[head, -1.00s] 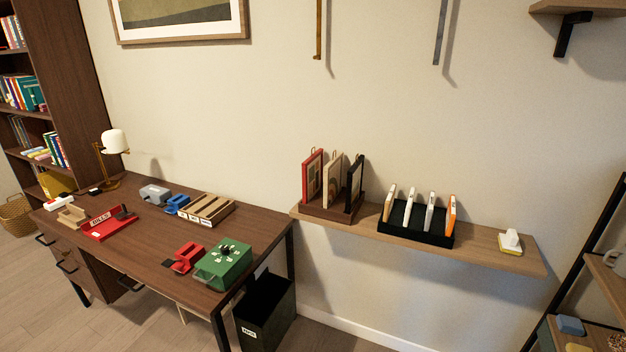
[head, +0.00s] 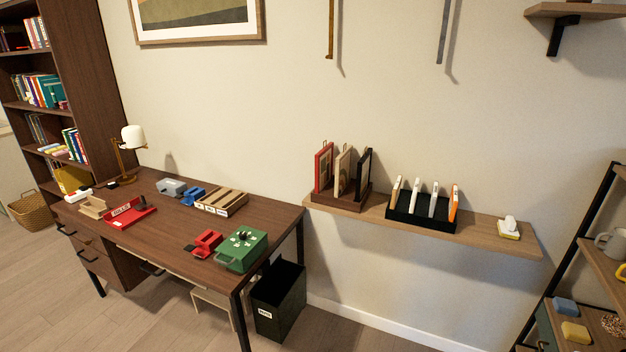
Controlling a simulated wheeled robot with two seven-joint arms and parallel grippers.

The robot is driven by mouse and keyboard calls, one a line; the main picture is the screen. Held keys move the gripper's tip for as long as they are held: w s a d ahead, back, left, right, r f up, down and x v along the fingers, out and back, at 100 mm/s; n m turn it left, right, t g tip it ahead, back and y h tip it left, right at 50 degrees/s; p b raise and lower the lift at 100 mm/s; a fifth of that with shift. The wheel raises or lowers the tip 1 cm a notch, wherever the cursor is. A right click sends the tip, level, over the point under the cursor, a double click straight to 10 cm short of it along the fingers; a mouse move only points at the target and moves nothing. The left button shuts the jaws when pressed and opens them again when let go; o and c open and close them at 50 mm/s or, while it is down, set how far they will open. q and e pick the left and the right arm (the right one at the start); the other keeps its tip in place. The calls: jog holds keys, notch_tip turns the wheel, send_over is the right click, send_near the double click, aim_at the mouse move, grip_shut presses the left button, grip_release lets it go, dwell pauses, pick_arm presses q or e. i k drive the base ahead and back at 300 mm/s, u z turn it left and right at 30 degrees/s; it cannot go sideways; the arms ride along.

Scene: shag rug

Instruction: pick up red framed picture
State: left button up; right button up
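The red framed picture (head: 324,168) stands upright at the left end of a brown wooden holder (head: 341,200) on the wall shelf. Beside it in the same holder stand a light wood framed picture (head: 343,171) and a black framed picture (head: 364,174). The red frame is seen at an angle, with its edge and part of its face showing. Neither of my grippers shows in the head view.
A black rack (head: 421,217) with several white and orange upright items sits right of the holder on the shelf (head: 483,228). A desk (head: 170,231) with a green box (head: 241,250) stands left. A black bin (head: 279,300) is below. A dark-framed shelf unit (head: 566,262) stands right.

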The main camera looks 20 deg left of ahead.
aim_at(323, 159)
jog(key=k, duration=1)
jog(key=u, duration=0.55)
jog(key=i, duration=0.65)
jog(key=u, duration=0.4)
jog(key=i, duration=0.8)
jog(key=z, duration=0.95)
jog(key=i, duration=0.55)
jog(key=z, duration=0.65)
